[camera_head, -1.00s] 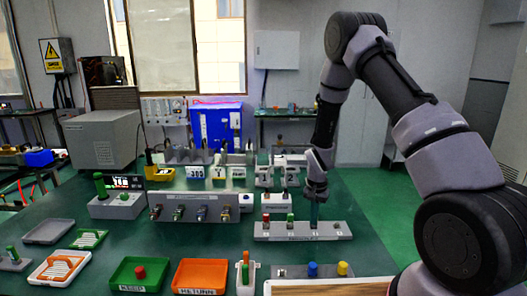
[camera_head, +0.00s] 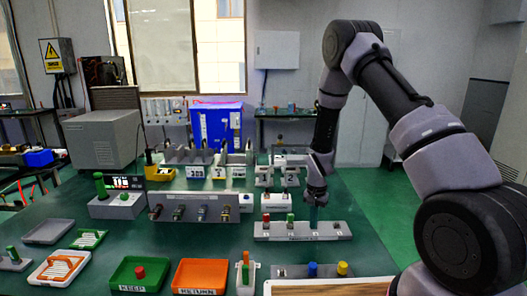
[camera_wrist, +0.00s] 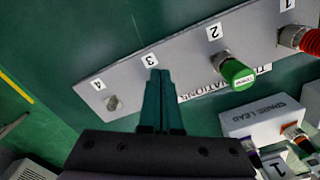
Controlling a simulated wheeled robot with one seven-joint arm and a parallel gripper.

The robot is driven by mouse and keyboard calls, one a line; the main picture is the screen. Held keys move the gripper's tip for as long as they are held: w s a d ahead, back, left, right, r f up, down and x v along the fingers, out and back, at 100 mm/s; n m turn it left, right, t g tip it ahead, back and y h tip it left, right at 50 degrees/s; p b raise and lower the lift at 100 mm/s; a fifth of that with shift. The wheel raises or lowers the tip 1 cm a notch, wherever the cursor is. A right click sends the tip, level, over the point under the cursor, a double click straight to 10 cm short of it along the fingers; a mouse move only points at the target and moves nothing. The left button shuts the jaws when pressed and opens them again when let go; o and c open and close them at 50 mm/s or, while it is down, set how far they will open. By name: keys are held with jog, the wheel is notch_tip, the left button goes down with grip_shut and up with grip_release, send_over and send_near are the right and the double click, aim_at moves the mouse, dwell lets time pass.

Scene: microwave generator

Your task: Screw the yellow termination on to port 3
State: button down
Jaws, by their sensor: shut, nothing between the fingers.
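The yellow termination (camera_head: 342,268) stands on a low grey holder at the front, beside a blue one (camera_head: 312,269). The grey port panel (camera_head: 340,231) lies behind it. In the wrist view, the panel (camera_wrist: 190,50) has labels 1 to 4. Port 1 carries a red part (camera_wrist: 309,40), port 2 a green termination (camera_wrist: 234,72), and port 4 shows a bare metal connector (camera_wrist: 113,103). My gripper (camera_wrist: 158,74) is shut and empty, its teal fingertips next to label 3 (camera_wrist: 149,61). The fingers hide port 3. In the head view, my gripper (camera_head: 313,228) points down at the panel.
A green KEEP tray (camera_head: 125,285) holding a red part and an orange RETURN tray (camera_head: 200,283) stand at the front. A grey block with several connectors (camera_head: 195,208) stands left of the panel. A white SPARE LEAD block (camera_wrist: 262,118) is near the gripper.

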jog(key=shift+w+d, duration=0.1)
jog(key=shift+w, duration=0.1)
jog(key=shift+w+a+r, duration=0.1)
jog(key=shift+w+a, duration=0.2)
jog(key=shift+a, duration=0.1)
dwell(0.7)
jog(key=shift+s+a, duration=0.25)
jog(key=shift+s, duration=0.05)
jog(key=shift+r, duration=0.1)
notch_tip(320, 180, up, 6)
jog(key=shift+s+f, duration=0.1)
jog(key=shift+f, duration=0.1)
jog(key=shift+d+r, duration=0.1)
